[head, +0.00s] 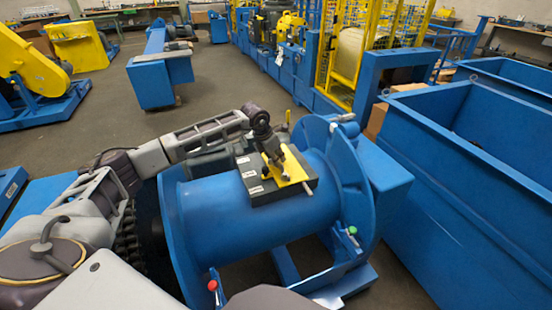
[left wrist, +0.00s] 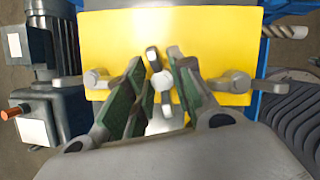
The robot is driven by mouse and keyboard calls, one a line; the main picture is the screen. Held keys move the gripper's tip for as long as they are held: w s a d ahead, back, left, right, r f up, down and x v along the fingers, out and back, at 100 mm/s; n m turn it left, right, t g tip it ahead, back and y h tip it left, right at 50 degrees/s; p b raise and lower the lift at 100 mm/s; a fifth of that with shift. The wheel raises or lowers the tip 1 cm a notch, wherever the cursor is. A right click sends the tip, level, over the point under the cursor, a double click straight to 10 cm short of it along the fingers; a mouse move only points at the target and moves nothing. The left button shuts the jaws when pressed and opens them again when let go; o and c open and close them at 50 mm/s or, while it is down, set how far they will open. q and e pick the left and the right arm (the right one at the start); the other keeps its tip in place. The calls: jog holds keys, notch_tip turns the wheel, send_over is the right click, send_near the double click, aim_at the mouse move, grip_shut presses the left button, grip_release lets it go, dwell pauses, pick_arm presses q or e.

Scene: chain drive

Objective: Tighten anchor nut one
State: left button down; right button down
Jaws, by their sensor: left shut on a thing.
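The blue drum (head: 255,215) lies on its side below my left arm. A dark block (head: 262,191) with small white labels sits on it, with a yellow plate (head: 291,168) on top. The yellow plate fills the top of the left wrist view (left wrist: 205,30), with three winged nuts along its lower edge. My left gripper (left wrist: 160,85) is shut on the middle anchor nut (left wrist: 163,82). The left nut (left wrist: 95,79) and right nut (left wrist: 236,82) stand free on either side. In the head view my left gripper (head: 272,155) hides the nuts. My right gripper is not in view.
The drum's large blue flange (head: 345,190) rises right of the block. A motor (left wrist: 45,50) stands at the left of the wrist view.

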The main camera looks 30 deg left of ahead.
pick_arm(q)
jog(key=shift+m, duration=0.8)
jog(key=shift+m+g+h+b, duration=0.35)
jog(key=shift+m+h, duration=0.15)
jog(key=shift+m, duration=0.2)
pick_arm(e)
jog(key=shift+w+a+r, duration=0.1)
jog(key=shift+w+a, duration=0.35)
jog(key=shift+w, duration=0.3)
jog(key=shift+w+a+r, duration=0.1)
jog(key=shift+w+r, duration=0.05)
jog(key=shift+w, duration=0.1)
pick_arm(q)
jog(key=c, duration=1.6)
grip_release()
jog(key=shift+o, duration=0.2)
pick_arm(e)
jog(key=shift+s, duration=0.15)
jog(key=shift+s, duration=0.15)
pick_arm(q)
jog(key=shift+r, duration=0.15)
